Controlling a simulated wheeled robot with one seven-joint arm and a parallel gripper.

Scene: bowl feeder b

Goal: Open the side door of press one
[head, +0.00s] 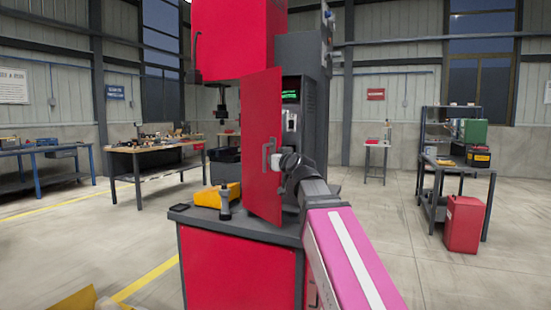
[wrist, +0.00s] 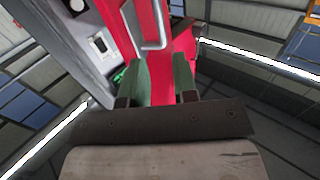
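The press has a red head (head: 235,40), a grey housing (head: 314,105) and a red base cabinet (head: 238,268). Its red side door (head: 260,110) stands upright and appears swung out at an angle from the housing, with its right edge nearer me. A grey bar handle (head: 267,156) is on the door face; it also shows in the wrist view (wrist: 158,42). My gripper (head: 279,160) is close to the handle. In the wrist view its green fingers (wrist: 160,72) are apart, with red door behind the gap. The handle appears just beyond the fingertips; contact cannot be told.
A yellow bin (head: 217,195) and a dark grey upright item (head: 225,204) stand on the press table by the door's foot. A workbench (head: 150,155) is at the back left. A red can (head: 464,224) and a shelf bench (head: 455,170) stand right. Floor between is clear.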

